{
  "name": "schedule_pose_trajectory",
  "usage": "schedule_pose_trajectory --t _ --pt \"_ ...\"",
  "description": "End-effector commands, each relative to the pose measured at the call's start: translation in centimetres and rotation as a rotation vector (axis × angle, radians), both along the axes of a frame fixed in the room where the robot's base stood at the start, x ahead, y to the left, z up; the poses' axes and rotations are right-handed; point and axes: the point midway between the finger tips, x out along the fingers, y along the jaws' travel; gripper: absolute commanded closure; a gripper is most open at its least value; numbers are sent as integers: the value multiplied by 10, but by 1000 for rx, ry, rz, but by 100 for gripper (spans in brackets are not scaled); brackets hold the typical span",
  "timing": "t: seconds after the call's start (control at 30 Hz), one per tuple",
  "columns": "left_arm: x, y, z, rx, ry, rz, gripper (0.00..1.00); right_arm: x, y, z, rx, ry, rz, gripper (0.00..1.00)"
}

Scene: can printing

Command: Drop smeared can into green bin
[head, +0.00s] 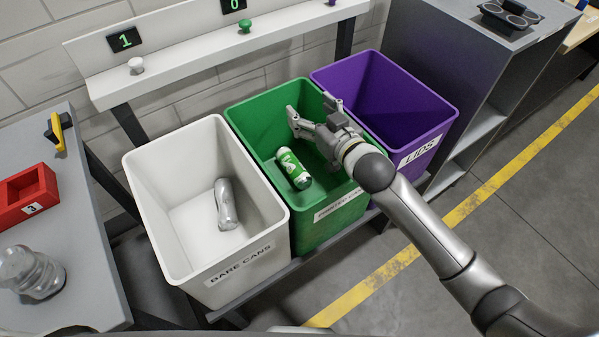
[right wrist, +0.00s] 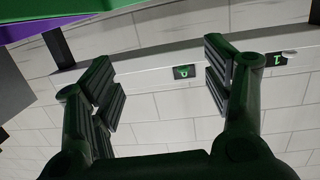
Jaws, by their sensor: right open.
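The green bin (head: 240,121) stands in the middle of three bins in the head view. A green and white can (head: 294,169) lies tilted inside it; whether its print is smeared is too small to tell. My right gripper (head: 308,112) is over the green bin, open and empty, apart from the can. The right wrist view also shows the open fingers of this gripper (right wrist: 165,85) with nothing between them. My left gripper is not in view.
A white bin (head: 135,165) labelled BARE CANS holds a bare silver can (head: 226,204). A purple bin (head: 440,101) labelled LIDS stands to the right. A shelf with counters (head: 200,50) runs behind. A table with a red holder (head: 27,196) is at left.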

Motion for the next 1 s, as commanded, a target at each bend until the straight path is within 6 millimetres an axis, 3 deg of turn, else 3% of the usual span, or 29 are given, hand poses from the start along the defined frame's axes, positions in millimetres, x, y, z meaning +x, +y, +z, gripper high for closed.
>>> schedule_pose_trajectory --t 0.5,0.7,1.0 --pt "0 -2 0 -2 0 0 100 -76 -47 13 -1 0 0 27" --pt "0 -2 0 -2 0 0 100 -90 -55 16 -1 -1 0 27" --pt "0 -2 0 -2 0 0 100 -92 -57 17 -1 -1 0 27"
